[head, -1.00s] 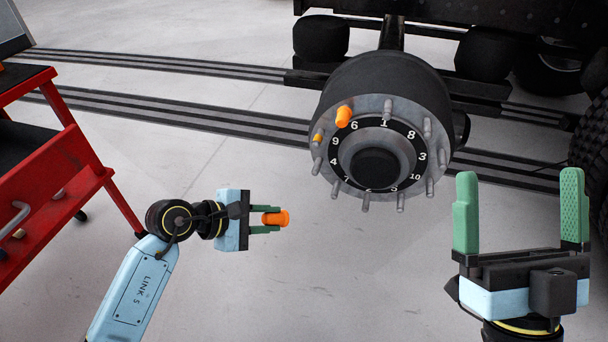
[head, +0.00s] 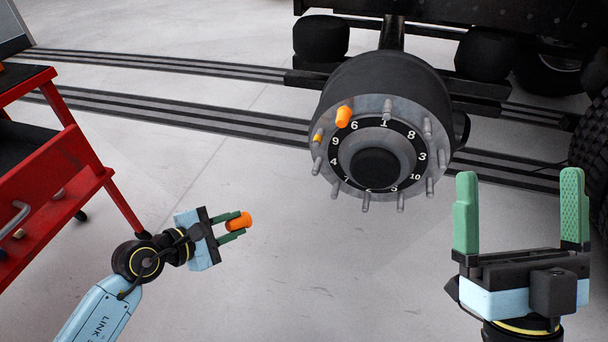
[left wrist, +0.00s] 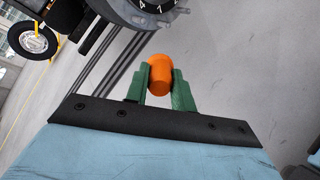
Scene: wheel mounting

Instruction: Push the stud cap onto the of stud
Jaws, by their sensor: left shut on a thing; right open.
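An orange stud cap (head: 239,222) is held between the green fingertips of my left gripper (head: 232,228), which is shut on it. The cap also shows in the left wrist view (left wrist: 160,75), sticking out past the fingertips. My left gripper is left of and below the wheel hub (head: 377,150), well apart from it. The hub has a ring of bare metal studs (head: 427,127) around a numbered black ring. One orange cap (head: 343,116) sits on a stud near number 6, and a smaller orange piece (head: 318,138) shows near number 9. My right gripper (head: 519,212) is open and empty at the lower right.
A red tool cart (head: 55,180) stands at the left edge. Dark floor rails (head: 200,115) run across behind the hub. A black tyre (head: 592,145) is at the right edge. The floor between my grippers is clear.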

